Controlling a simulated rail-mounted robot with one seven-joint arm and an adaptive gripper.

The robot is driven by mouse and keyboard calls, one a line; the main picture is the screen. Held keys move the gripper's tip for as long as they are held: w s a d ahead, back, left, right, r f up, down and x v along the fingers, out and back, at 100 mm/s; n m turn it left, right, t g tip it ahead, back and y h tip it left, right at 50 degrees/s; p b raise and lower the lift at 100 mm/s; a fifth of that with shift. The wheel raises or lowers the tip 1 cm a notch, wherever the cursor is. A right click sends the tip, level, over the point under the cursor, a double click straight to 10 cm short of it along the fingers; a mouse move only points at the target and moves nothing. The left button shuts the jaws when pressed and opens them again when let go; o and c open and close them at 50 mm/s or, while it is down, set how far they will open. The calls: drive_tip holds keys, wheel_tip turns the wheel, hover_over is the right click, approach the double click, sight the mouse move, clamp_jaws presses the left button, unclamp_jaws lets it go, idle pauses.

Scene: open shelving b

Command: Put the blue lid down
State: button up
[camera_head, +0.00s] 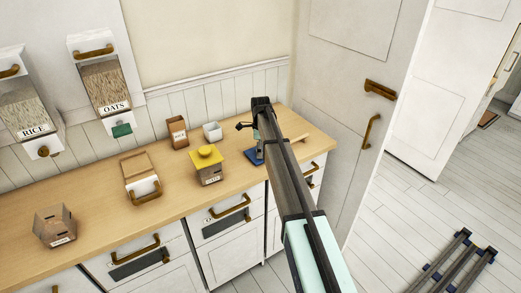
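The blue lid (253,157) shows as a flat dark blue piece at the right part of the wooden counter, partly hidden behind my arm. My arm reaches in from the lower right, and my gripper (244,126) is at its far end, small and dark, above and slightly left of the lid in the picture. I cannot tell whether the lid rests on the counter or is a little above it. The fingers are too small and too covered by the arm to tell whether they are open or shut.
On the counter (100,207) stand a yellow-topped box (207,165), a white cup (212,132), a brown box (177,132), a wooden bin (140,178) and an open cardboard box (55,227). Rice (28,112) and oats (103,85) dispensers hang at left. A tall cabinet (345,110) bounds the right.

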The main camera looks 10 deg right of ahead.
drive_tip(key=shift+r, duration=0.1)
wheel_tip(320, 180, up, 12)
drive_tip(key=b, duration=0.3)
idle(1.6)
